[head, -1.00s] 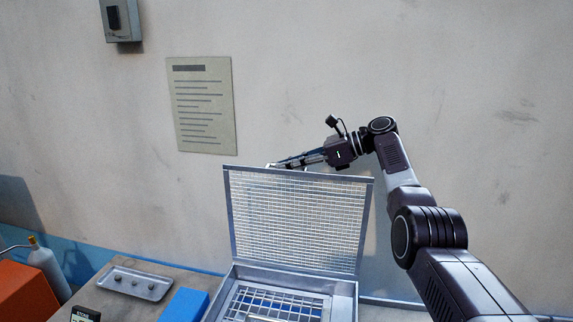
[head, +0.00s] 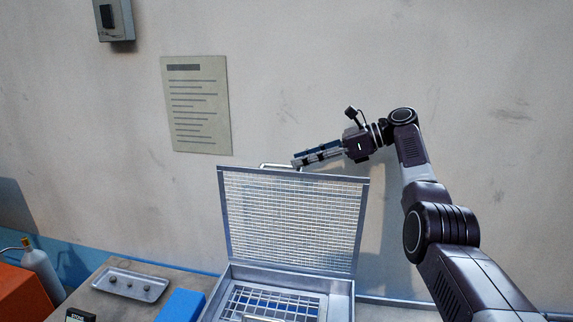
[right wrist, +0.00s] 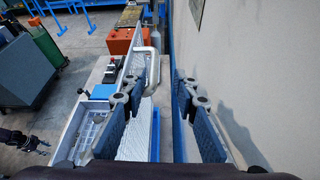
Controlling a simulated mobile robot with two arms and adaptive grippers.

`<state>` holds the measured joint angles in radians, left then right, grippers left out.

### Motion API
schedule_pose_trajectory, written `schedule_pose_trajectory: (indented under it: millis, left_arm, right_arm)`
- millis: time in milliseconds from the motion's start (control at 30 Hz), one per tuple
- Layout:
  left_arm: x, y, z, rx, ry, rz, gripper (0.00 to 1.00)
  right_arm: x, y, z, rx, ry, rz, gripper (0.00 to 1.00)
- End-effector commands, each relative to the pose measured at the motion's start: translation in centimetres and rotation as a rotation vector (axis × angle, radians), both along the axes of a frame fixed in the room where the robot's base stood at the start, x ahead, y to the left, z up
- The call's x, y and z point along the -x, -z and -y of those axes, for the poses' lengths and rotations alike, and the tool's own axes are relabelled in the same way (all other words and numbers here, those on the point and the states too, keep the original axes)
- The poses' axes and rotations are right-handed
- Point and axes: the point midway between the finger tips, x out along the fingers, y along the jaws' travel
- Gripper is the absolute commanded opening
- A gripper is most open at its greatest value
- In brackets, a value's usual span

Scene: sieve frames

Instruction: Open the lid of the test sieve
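The test sieve (head: 217,300) is a grey metal box on the bench. Its mesh lid (head: 290,220) stands raised, close to upright, at the back edge. The lid's handle (head: 280,166) is a bent metal bar on the top edge; it also shows in the right wrist view (right wrist: 153,68). My right gripper (head: 297,160) is beside the handle, at the lid's top edge. In the right wrist view its fingers (right wrist: 160,92) are spread apart, with nothing held between them. A dark part at the left edge there looks like my left gripper (right wrist: 40,143); its fingers are too small to judge.
A blue block (head: 182,305) and a grey tray (head: 125,284) with small pieces lie left of the sieve. An orange box (head: 22,290) and a grey bottle (head: 40,268) are farther left. The wall with a notice (head: 196,105) rises close behind the lid.

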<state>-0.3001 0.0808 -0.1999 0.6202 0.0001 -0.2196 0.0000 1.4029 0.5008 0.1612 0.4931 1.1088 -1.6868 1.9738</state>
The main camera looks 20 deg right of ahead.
Motion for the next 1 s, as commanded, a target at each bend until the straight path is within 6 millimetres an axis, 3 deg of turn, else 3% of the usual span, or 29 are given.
schedule_pose_trajectory:
  millis: [100, 300, 1000]
  left_arm:
    - [0.0, 0.0, 0.1, 0.001, 0.000, 0.000, 0.40]
    - [0.0, 0.0, 0.1, 0.001, 0.000, 0.000, 0.40]
    - [-0.1, 0.0, 0.2, 0.001, 0.000, 0.001, 0.40]
  right_arm:
    - [1.2, -1.0, 2.2, 0.001, 0.004, 0.000, 0.27]
    - [2.5, -1.9, 4.0, 0.000, 0.002, -0.002, 0.27]
    - [2.8, -2.1, 4.4, 0.000, -0.001, -0.002, 0.27]
